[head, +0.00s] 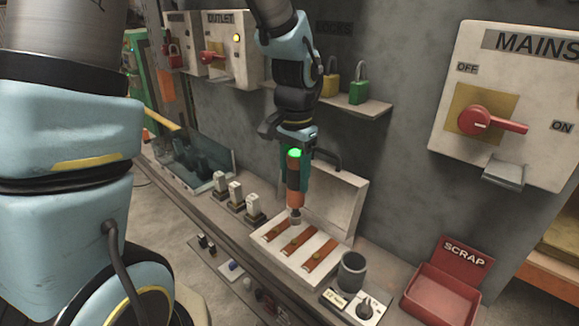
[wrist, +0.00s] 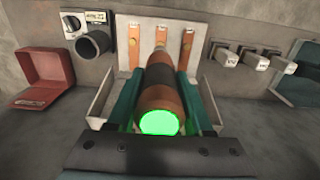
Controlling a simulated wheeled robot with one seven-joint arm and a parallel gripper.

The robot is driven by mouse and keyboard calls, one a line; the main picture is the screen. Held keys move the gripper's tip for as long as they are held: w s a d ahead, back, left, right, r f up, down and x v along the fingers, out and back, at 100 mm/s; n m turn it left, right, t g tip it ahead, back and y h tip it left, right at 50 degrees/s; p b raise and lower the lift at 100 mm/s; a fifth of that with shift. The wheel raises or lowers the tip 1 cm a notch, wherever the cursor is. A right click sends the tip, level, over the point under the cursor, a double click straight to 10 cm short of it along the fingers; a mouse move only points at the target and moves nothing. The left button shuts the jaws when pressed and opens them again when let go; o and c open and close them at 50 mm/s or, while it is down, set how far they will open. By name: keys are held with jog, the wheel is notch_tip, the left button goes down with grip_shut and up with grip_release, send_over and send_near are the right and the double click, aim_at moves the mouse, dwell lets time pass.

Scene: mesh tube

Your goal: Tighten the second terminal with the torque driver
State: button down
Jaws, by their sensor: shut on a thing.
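The torque driver (head: 294,174), orange and dark with a green-lit end cap, is held upright in my gripper (head: 300,165). In the wrist view my gripper (wrist: 160,98) has its teal fingers on both sides of the driver (wrist: 160,95). The driver's tip points down at the white terminal block (head: 270,238), which carries three copper bars with brass screws. In the wrist view the tip lines up with the middle bar (wrist: 160,35) and covers part of it. In the head view the tip is near the bars' far side; I cannot tell whether it touches a screw.
A dark cup (head: 351,272) and a dial (head: 366,308) sit right of the block, then the red scrap bin (head: 440,292). Several white-topped breakers (head: 236,192) stand to the left. The open lid (head: 335,205) rises behind the block. A mains switch (head: 490,124) is on the wall.

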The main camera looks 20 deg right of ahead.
aim_at(294, 204)
jog(key=shift+w+f, duration=0.1)
jog(key=shift+f, duration=0.05)
notch_tip(294, 204, down, 5)
jog(key=b, duration=0.5)
jog(key=shift+f, duration=1.15)
dwell(2.0)
jog(key=shift+f+p, duration=0.3)
jog(key=shift+f, duration=0.1)
dwell(1.5)
jog(key=shift+r, duration=0.1)
jog(key=shift+r+p, duration=2.8)
jog(key=shift+r, duration=0.25)
jog(key=shift+a+f, duration=0.1)
jog(key=shift+f, duration=0.05)
